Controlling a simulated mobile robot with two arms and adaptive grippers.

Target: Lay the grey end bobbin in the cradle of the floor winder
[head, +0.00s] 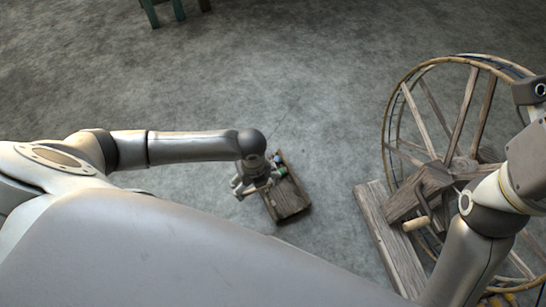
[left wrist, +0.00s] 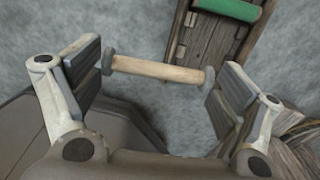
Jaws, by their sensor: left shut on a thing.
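The grey end bobbin (left wrist: 157,69), a pale wooden rod with grey ends, spans crosswise between the two finger pads of my left gripper (left wrist: 148,76) in the left wrist view. The gripper is shut on it by its ends. In the head view my left gripper (head: 252,188) is at the left edge of a small wooden rack, and the bobbin is hard to make out there. The floor winder, with its big spoked wheel (head: 466,104), stands at the right. I cannot make out its cradle clearly. My right arm crosses in front of the wheel; its gripper is out of view.
The wooden rack (head: 290,205) lies on the grey floor with a green bobbin (left wrist: 230,9) across it. A blue piece (head: 277,158) shows at its far end. The winder's plank base (head: 385,235) lies right of the rack, with bare floor between. Green furniture legs (head: 152,14) stand far back.

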